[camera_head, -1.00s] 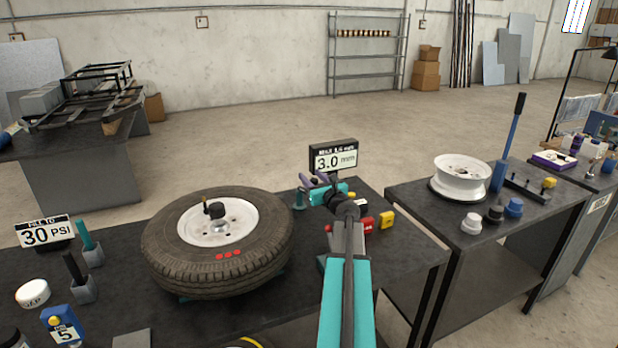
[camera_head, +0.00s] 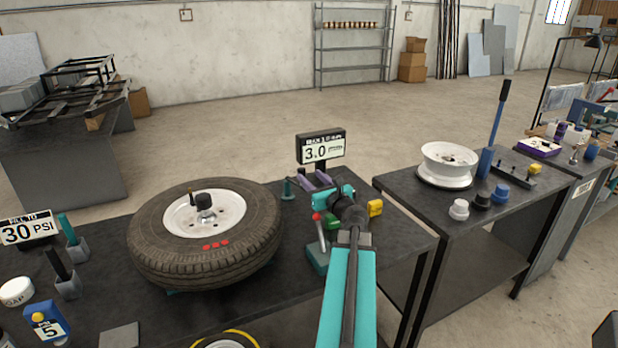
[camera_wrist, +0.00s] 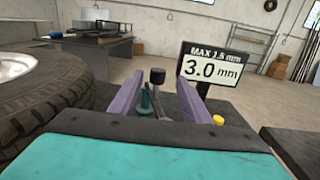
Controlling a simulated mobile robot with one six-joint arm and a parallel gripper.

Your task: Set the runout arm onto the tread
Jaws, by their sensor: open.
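The tire (camera_head: 165,250) lies flat on the workbench around a white rim, and its tread side faces outward. It also shows at the left of the wrist view (camera_wrist: 30,100). A teal base (camera_head: 317,258) with a grey lever (camera_head: 322,236) and a red ball tip (camera_head: 317,216) stands right of the tire, apart from the tread; it looks like the runout arm. My gripper (camera_head: 315,178) is open, beyond that lever and below the display. In the wrist view, a black knob on a stem (camera_wrist: 157,77) shows between its spread purple fingers; I cannot tell its depth.
A display (camera_head: 321,149) reading 3.0 mm stands behind my gripper. A second bench (camera_head: 400,184) holds a white rim (camera_head: 447,165).

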